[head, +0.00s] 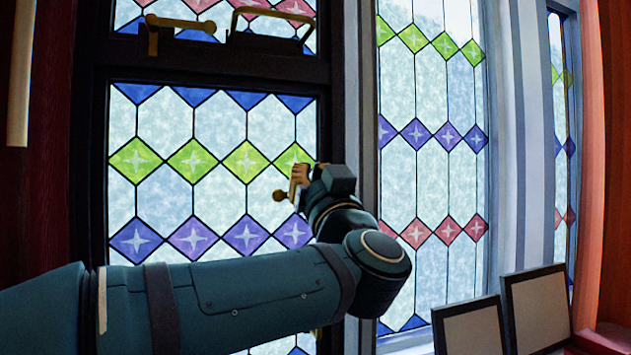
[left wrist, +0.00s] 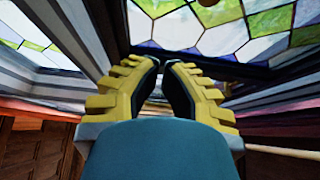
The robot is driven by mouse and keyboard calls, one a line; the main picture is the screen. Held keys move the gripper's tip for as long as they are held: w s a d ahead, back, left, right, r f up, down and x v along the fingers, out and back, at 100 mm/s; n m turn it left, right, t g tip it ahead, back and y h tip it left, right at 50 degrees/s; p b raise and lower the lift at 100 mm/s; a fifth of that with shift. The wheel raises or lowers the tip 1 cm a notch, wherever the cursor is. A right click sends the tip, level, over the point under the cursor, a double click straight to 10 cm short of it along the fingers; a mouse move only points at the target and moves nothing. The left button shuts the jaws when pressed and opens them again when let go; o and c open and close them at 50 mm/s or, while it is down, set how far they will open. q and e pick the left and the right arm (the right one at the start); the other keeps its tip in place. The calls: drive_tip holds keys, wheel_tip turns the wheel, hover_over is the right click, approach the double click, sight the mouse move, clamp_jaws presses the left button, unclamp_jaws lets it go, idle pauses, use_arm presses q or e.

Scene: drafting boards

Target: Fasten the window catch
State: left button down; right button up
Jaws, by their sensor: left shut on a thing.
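The leaded stained-glass window (head: 165,200) stands in a dark frame in the head view. My left gripper (head: 300,178) is at the right side of its lower glass, with its yellow fingers shut on a brass piece that looks like the catch's handle. A round brass knob (head: 279,195) sticks out to the left of the fingers. My right gripper is not in view.
A brass lever-like fitting (head: 165,25) and a brass pull handle (head: 270,40) sit on the dark rail above the lower glass. Another stained-glass panel (head: 430,140) stands to the right. Framed boards (head: 470,330) lean at the lower right.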

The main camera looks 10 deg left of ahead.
use_arm(q)
drive_tip(key=w+a, duration=0.3)
drive_tip(key=w, duration=0.2)
drive_tip(key=shift+a+f+p, duration=0.2)
drive_tip(key=shift+f+p, duration=0.25)
drive_tip(key=shift+a, duration=0.1)
